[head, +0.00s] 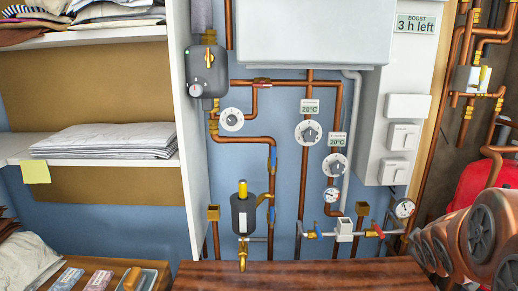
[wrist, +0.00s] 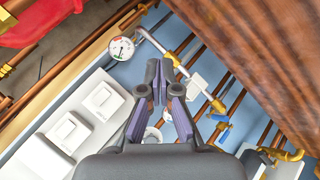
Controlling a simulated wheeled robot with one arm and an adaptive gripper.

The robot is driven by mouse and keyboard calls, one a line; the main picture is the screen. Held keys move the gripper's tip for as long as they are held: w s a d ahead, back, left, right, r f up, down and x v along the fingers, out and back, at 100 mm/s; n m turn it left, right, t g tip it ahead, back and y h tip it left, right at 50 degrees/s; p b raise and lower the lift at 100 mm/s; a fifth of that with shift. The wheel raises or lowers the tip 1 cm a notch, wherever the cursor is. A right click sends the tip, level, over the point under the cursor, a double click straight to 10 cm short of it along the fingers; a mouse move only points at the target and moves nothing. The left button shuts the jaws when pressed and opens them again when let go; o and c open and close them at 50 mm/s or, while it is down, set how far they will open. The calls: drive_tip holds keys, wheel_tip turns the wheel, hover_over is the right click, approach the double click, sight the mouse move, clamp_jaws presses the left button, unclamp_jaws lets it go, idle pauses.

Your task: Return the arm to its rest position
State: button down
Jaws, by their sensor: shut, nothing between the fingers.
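My gripper (wrist: 160,88) shows in the wrist view. Its dark fingers meet at the tips with nothing between them. Behind it are copper pipes, a blue wall and white switch boxes, and the fingers are apart from all of them as far as I can tell. In the head view my arm (head: 470,240) reaches in at the lower right, with copper-coloured joints. The gripper itself is not visible in the head view.
A wooden top (head: 300,276) runs along the bottom. White switches (head: 398,138), dials (head: 308,132) and a pressure gauge (head: 403,208) sit on the wall near my arm. A shelf with folded linen (head: 105,140) stands left. A red object (head: 478,185) is behind my arm.

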drive_tip(key=s+a+f+m+g+y+p, duration=0.1)
drive_tip(key=s+a+g, duration=0.4)
drive_tip(key=s+a, duration=0.6)
drive_tip(key=s+a+f+m+g+y+p, duration=0.1)
drive_tip(key=s+a+m+g+y, duration=0.3)
drive_tip(key=s+a, duration=0.8)
drive_tip(key=s+m+g+p, duration=0.1)
drive_tip(key=s, duration=0.5)
drive_tip(key=shift+s+a+f, duration=0.15)
drive_tip(key=shift+s+f, duration=0.1)
drive_tip(key=shift+f, duration=0.15)
